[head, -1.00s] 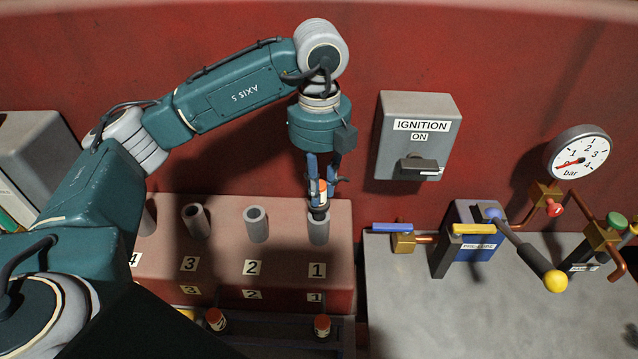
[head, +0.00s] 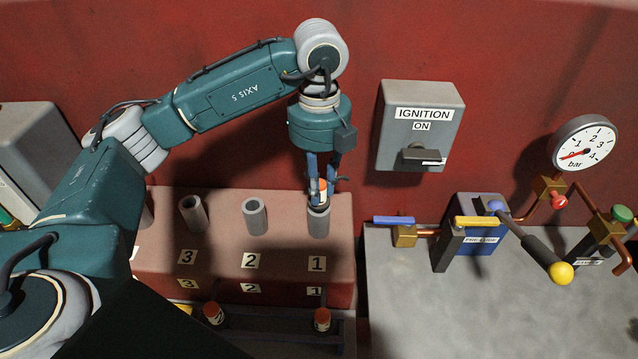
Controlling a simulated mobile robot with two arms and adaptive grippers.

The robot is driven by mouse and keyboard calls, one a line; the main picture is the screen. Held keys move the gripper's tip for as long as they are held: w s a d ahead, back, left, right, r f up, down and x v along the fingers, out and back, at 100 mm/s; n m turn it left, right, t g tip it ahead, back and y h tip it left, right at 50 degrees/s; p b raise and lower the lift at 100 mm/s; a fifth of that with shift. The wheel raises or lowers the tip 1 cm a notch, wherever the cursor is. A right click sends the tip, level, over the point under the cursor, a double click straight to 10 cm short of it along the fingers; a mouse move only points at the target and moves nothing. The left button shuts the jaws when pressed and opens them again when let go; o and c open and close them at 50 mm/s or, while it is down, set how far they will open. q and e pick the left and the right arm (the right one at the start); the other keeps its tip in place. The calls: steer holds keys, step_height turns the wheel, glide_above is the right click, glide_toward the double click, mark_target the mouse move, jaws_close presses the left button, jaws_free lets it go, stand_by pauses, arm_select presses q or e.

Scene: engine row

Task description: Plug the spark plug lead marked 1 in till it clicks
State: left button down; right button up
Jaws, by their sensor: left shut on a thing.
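My left gripper (head: 320,188) is shut on an orange and white lead end (head: 322,189) and points down. The lead end is at the mouth of the grey tube (head: 318,224) behind the label 1 (head: 317,264). Its dark lower part meets the rim; how deep it sits I cannot tell. I cannot read a number on it. My right gripper is not in view.
The tubes behind labels 2 (head: 254,217) and 3 (head: 193,215) look open. An ignition box (head: 419,125) reading ON hangs on the red wall. To the right are a blue box (head: 480,230), a yellow-knobbed lever (head: 561,273), valves and a gauge (head: 585,143).

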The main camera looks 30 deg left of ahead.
arm_select(q)
steer(key=shift+f+b, duration=0.5)
steer(key=shift+f, duration=0.15)
steer(key=c, duration=1.5)
jaws_free()
steer(key=shift+o, duration=0.2)
steer(key=shift+r, duration=0.25)
step_height(320, 180, up, 12)
steer(key=shift+f, duration=0.25)
